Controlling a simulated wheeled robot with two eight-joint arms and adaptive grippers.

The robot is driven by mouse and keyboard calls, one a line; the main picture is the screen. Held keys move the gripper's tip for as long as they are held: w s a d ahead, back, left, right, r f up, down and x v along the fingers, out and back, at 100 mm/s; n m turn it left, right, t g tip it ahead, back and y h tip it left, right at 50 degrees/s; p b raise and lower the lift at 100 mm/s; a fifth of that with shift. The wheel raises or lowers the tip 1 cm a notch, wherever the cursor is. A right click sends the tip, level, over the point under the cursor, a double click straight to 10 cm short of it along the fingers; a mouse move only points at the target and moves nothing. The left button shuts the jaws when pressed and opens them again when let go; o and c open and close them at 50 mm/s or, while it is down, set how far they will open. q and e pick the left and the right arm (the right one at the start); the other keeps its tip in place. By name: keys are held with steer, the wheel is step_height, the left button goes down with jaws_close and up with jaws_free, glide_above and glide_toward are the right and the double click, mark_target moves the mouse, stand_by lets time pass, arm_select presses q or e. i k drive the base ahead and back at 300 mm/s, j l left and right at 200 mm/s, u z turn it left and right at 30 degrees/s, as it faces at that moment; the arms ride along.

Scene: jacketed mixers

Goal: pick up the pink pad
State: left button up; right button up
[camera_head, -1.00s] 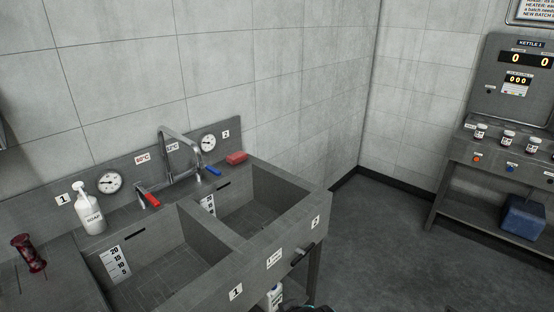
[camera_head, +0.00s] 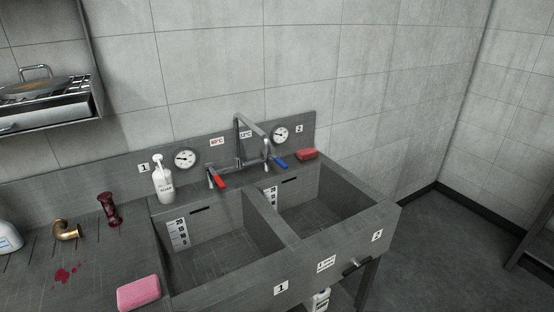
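The pink pad (camera_head: 139,293) lies flat on the grey counter at the lower left, just left of the sink's left basin. It is a rounded pink block, and nothing covers it. Neither of my grippers shows in the head view.
A double-basin sink (camera_head: 292,237) fills the middle. A red pad (camera_head: 307,154) lies on its back ledge, near the faucet (camera_head: 240,145). A soap bottle (camera_head: 163,182), a dark red object (camera_head: 109,209) and a brass elbow (camera_head: 67,231) stand left. Red stains (camera_head: 67,272) mark the counter.

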mark_target(133, 295)
steer(key=u, duration=1.3)
